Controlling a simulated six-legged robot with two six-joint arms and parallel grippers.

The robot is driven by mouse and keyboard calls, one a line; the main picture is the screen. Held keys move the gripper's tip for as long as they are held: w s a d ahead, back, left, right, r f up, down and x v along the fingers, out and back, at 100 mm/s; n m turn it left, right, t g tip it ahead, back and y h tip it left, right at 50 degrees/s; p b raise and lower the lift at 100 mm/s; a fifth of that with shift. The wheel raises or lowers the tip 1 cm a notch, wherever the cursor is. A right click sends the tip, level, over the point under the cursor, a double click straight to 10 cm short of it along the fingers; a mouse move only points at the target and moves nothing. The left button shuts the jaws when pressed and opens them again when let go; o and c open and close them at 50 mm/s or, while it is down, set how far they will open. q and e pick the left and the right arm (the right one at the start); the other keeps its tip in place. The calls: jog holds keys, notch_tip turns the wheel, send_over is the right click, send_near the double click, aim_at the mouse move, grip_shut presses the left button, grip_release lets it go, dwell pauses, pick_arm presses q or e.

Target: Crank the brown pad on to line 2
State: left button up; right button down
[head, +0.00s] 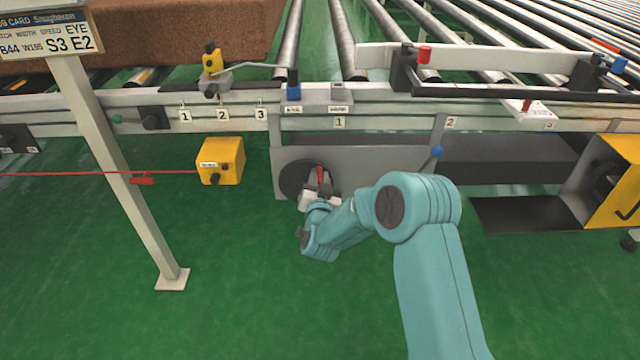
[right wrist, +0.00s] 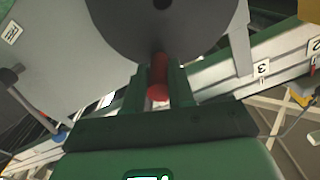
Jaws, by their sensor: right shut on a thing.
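The brown pad (head: 180,30) lies on the rollers at the upper left of the head view; its left part runs out of frame. A dark crank disc (head: 296,180) sits on a grey panel below the rail. Its red handle (head: 320,174) also shows in the right wrist view (right wrist: 159,78), between the fingers. My right gripper (head: 319,191) is shut on the red handle. Plates 1 (head: 340,122), 2 (head: 450,123) and 3 (head: 549,125) mark the lower rail to the right of the pad. My left gripper is not in view.
A yellow lever unit (head: 212,60) stands above smaller plates numbered 1 to 3. A yellow box (head: 221,161) with a red cord hangs left of the crank panel. A sign post (head: 120,170) stands at the left. Bare rollers (head: 340,40) extend right of the pad. The green floor is open in front.

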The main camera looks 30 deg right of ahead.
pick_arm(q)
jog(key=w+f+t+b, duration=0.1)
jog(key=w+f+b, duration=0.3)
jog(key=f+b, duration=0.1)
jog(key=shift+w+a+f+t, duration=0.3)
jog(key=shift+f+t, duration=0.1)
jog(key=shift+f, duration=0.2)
pick_arm(e)
notch_tip(320, 180, down, 12)
jog(key=m, duration=2.3)
jog(key=shift+a+r+m, duration=0.15)
jog(key=shift+r+m, duration=0.1)
jog(key=shift+m, duration=0.05)
jog(key=shift+w, duration=0.1)
jog(key=c, duration=1)
grip_release()
jog(key=shift+o, duration=0.2)
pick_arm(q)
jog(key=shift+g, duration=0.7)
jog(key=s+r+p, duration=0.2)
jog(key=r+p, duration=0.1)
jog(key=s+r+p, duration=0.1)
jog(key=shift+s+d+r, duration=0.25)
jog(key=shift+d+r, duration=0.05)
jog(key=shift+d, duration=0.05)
pick_arm(e)
jog(key=v, duration=1.6)
